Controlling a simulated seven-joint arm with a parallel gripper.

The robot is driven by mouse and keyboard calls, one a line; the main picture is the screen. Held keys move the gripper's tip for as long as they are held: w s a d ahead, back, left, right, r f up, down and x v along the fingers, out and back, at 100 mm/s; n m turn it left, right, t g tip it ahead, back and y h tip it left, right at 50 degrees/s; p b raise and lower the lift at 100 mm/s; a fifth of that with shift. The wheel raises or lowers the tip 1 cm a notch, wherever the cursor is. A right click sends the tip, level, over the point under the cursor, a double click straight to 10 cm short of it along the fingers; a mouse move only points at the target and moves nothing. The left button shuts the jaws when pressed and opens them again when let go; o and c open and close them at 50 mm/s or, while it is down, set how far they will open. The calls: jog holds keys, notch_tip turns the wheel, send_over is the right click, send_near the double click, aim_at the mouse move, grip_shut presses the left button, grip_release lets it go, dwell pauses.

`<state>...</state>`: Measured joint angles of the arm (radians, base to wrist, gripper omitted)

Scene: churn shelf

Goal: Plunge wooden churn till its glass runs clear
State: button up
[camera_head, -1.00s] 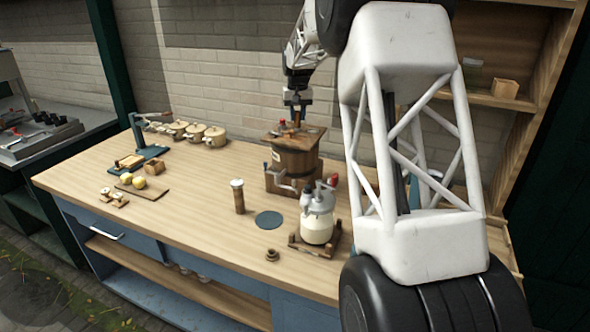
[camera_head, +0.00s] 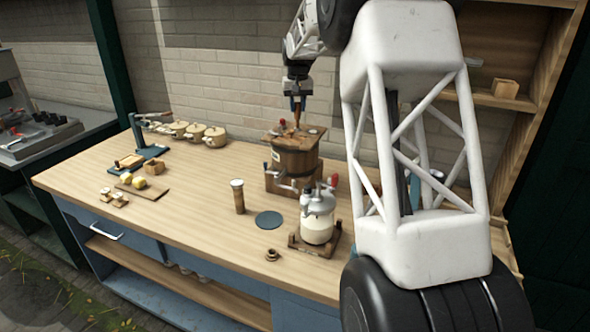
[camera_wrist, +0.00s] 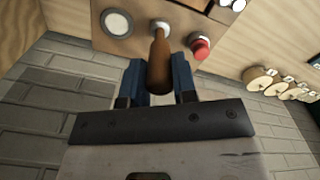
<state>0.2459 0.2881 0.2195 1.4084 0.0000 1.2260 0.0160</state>
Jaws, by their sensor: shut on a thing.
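The wooden churn (camera_head: 296,160) is a banded brown barrel with a wooden lid, standing upright toward the back of the bench. A small pale glass (camera_head: 276,155) shows on its left front; it is too small to tell how clear it is. My gripper (camera_head: 298,103) is above the lid. In the wrist view my gripper (camera_wrist: 159,78) is shut on the brown plunger handle (camera_wrist: 158,62), which runs down to a pale collar in the lid (camera_wrist: 185,35). A red knob (camera_wrist: 200,45) and a round white disc (camera_wrist: 117,23) sit on the lid beside it.
A jar of cream (camera_head: 318,222) on a wooden stand is in front of the churn. A dark round mat (camera_head: 269,220) and a wooden cylinder (camera_head: 238,197) are to the left. Lidded pots (camera_head: 215,137) line the back left. The brick wall is close behind.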

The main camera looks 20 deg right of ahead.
jog(key=shift+r, duration=1.05)
jog(key=shift+f, duration=2.65)
jog(key=shift+r, duration=2.65)
jog(key=shift+f, duration=2.7)
jog(key=o, duration=1)
jog(key=shift+c, duration=0.2)
